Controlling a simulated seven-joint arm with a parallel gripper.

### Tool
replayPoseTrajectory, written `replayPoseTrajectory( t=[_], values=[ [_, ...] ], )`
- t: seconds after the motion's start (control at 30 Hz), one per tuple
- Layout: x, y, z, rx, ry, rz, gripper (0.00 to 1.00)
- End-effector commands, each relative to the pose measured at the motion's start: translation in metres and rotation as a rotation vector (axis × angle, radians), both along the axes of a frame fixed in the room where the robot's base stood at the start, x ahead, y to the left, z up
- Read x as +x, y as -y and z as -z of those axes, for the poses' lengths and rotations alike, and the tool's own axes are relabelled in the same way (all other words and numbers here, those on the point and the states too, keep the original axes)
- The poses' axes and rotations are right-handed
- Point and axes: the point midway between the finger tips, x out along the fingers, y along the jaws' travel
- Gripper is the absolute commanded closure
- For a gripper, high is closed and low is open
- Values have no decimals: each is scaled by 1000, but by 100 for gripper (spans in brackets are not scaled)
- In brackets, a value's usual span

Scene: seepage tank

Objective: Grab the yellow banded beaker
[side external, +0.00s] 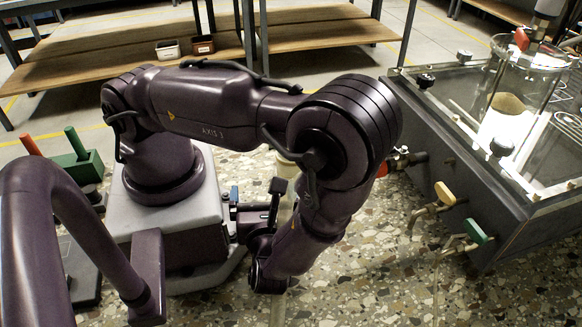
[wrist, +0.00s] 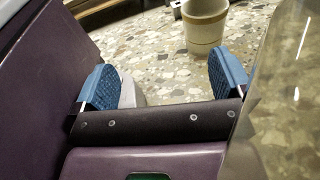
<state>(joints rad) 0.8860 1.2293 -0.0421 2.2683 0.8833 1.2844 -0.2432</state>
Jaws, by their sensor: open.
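My gripper (wrist: 165,80) is open, with its two blue ribbed pads wide apart and nothing between them. It also shows in the side external view (side external: 254,203), low beside the grey pedestal and partly hidden by my arm. A pale cream beaker-like vessel (wrist: 205,28) stands on the speckled floor beyond the right pad, apart from it. Its top is cut off by the picture edge, and a darker band shows low on it. I cannot tell if that band is yellow. A pale cylinder (side external: 286,166), mostly hidden behind my arm in the side external view, may be the same vessel.
A dark-framed glass tank (side external: 475,185) stands at the right, with yellow-handled (side external: 445,194) and green-handled (side external: 475,232) taps sticking out. A green block (side external: 78,168) with upright handles is at the left. A translucent surface fills the wrist view's right edge.

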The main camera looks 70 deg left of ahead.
Motion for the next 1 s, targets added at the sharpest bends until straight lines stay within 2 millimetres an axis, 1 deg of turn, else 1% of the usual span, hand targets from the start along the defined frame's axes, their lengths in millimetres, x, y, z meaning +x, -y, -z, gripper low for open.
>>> replayPoseTrajectory(
  t=[0.07, 0.1, 0.2, 0.27, 0.37, 0.6, 0.7, 0.87, 1.0],
  values=[
    [5, -4, 9, 54, -23, 95, 1],
    [10, -4, 12, 71, -21, 141, 1],
    [26, 4, 11, 65, 20, 219, 1],
    [31, 3, 9, 70, 37, 244, 1],
    [36, -7, 7, 75, 53, 244, 1],
    [53, -49, 8, 74, 51, 238, 1],
    [58, -60, 8, 72, 52, 239, 1],
    [62, -69, 8, 72, 53, 239, 1],
    [71, -85, 11, 72, 51, 237, 1]
  ],
)
